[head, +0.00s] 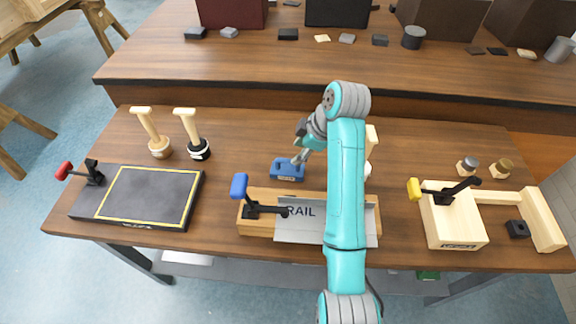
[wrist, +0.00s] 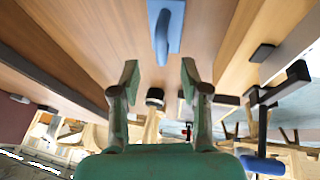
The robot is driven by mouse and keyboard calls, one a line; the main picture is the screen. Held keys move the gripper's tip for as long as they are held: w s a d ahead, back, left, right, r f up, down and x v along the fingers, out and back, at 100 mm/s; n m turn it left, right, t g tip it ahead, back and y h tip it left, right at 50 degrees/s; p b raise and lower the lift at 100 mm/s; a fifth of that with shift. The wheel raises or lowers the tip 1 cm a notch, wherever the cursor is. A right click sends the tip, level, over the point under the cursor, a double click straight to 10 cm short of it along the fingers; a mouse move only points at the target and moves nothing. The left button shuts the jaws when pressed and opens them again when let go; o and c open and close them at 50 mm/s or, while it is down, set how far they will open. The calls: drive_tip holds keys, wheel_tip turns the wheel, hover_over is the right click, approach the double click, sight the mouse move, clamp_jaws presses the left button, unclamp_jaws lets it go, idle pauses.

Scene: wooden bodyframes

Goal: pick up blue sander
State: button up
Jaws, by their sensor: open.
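The blue sander (head: 287,171) lies on the near workbench, just behind the wooden rail fixture. In the wrist view the sander (wrist: 176,22) shows as a flat blue plate with a raised blue grip, at the top centre, beyond my fingertips. My gripper (wrist: 159,72) is open, with nothing between its two fingers and a clear gap to the sander. In the head view my teal arm reaches over the bench, and its end is close above and to the right of the sander; the fingers are hard to make out there.
The rail fixture (head: 262,226) with a blue-handled clamp (head: 239,186) stands in front of the sander. Two wooden-handled tools (head: 192,135) stand to the left, behind a black framed board (head: 120,185). A wooden block with a yellow clamp (head: 455,225) is at right.

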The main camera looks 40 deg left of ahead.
sight(288, 160)
drive_tip(key=x, duration=0.2)
drive_tip(key=shift+a+f, duration=0.1)
drive_tip(key=shift+f, duration=0.15)
drive_tip(key=shift+s+a+x, duration=0.1)
drive_tip(key=shift+x, duration=1.2)
drive_tip(key=shift+s+a+x, duration=0.15)
drive_tip(key=shift+x, duration=1.15)
drive_tip(key=shift+r, duration=0.1)
drive_tip(key=shift+c, duration=0.2)
clamp_jaws()
